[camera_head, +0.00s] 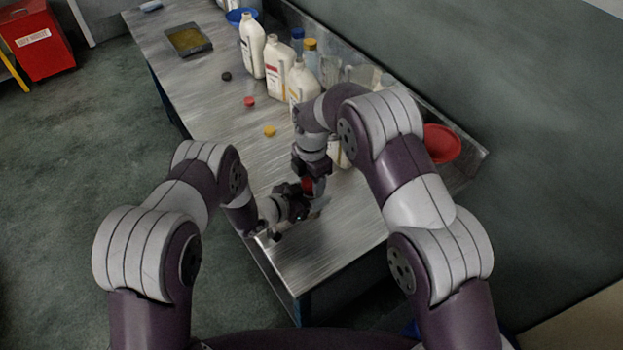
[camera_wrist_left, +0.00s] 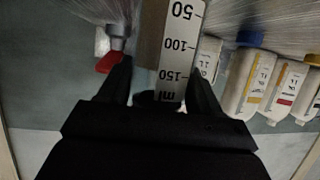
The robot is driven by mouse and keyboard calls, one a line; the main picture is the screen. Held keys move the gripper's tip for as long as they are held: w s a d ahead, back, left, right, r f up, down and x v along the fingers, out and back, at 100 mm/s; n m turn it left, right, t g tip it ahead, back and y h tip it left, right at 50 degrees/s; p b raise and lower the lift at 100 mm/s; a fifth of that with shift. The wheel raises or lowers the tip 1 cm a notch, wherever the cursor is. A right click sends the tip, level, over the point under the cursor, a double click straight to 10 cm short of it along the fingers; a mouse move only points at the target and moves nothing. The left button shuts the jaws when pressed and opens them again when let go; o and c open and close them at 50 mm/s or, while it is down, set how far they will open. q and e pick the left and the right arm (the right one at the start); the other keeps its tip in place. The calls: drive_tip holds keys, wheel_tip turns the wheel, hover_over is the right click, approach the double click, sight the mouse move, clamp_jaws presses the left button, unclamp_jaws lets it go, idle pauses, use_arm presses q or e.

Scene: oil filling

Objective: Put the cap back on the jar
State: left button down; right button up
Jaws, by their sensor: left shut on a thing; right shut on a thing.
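My right gripper (camera_head: 309,178) points down over the near part of the table. It is shut on a small red thing (camera_head: 308,185), which looks like the cap; the fingers hide most of it. My left gripper (camera_head: 304,205) comes in from the left just below it and is shut on the jar. In the left wrist view the jar's side (camera_wrist_left: 178,50) stands between the fingers and shows a white ml scale. In the head view the jar is almost hidden by the grippers. The cap appears right above the jar; I cannot tell whether they touch.
White bottles (camera_head: 279,66) stand along the back of the metal table (camera_head: 205,98). Loose black (camera_head: 227,76), red (camera_head: 249,101) and yellow (camera_head: 269,131) caps lie in front of them. A red funnel or bowl (camera_head: 441,143) is at the right end. The near table surface is clear.

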drive_tip(key=m, duration=0.5)
drive_tip(key=shift+m, duration=0.4)
drive_tip(key=o, duration=1.2)
drive_tip(key=shift+c, duration=0.2)
